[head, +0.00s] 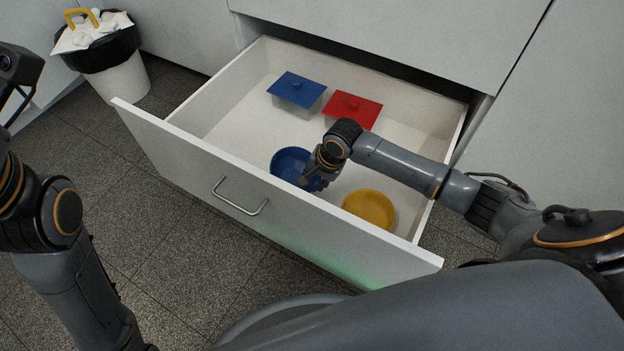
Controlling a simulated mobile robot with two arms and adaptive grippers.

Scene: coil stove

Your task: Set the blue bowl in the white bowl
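The blue bowl (286,163) sits in the open white drawer, near its front panel. My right gripper (314,180) is at the bowl's right rim, pointing down. The wrist hides part of its fingers, so I cannot tell whether they are closed on the rim. No white bowl shows in this view. My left arm stands at the left edge. A dark part at the upper left edge (18,75) looks like its gripper, cut off by the frame, and its finger state is unclear.
The drawer (225,165) also holds a yellow bowl (369,208), a blue-lidded container (297,90) and a red-lidded container (352,109). Its left part is clear. A trash bin (122,82) with a black liner stands at the upper left on the tiled floor.

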